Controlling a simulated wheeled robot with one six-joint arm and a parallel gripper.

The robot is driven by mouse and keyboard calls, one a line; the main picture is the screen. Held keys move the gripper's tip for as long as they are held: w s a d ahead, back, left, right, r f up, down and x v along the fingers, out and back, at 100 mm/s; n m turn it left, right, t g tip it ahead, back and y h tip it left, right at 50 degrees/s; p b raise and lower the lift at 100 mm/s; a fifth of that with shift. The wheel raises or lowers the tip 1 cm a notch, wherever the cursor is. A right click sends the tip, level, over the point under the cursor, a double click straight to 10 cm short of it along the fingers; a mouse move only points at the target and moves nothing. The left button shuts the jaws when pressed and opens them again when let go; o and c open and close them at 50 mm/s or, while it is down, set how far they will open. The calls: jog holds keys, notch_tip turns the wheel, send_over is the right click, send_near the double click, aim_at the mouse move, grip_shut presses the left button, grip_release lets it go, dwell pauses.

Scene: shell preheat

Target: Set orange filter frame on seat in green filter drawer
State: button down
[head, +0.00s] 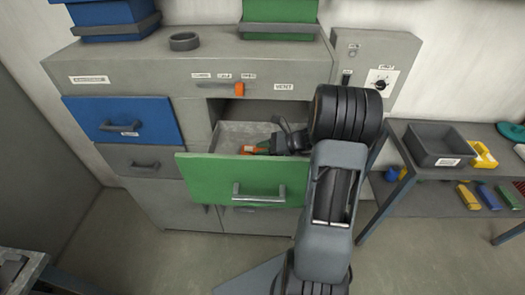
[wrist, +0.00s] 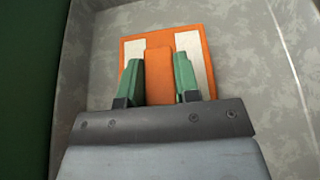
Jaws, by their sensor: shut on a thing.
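The green filter drawer (head: 219,181) is pulled open in the head view. Its grey interior (wrist: 250,40) fills most of the wrist view. The orange filter frame (wrist: 200,40) with pale panels is inside the drawer area, near the drawer's inner corner. My gripper (wrist: 159,80) reaches down into the drawer, its green-tipped fingers shut on the frame's orange middle tab. In the head view my gripper (head: 263,149) shows small, with a bit of orange by it. The seat is not distinguishable, and I cannot tell whether the frame touches the drawer floor.
A closed blue drawer (head: 105,115) is to the left, with a grey drawer (head: 140,161) below it. A grey ring (head: 184,41) lies on the cabinet top. At right, a shelf holds a grey bin (head: 437,146) and several small coloured items.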

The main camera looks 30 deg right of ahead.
jog(key=shift+f, duration=0.3)
jog(key=shift+f, duration=0.2)
jog(key=c, duration=0.8)
grip_release()
jog(key=shift+c, duration=0.2)
jog(key=shift+r, duration=0.2)
jog(key=b+v, duration=0.2)
jog(key=v, duration=1)
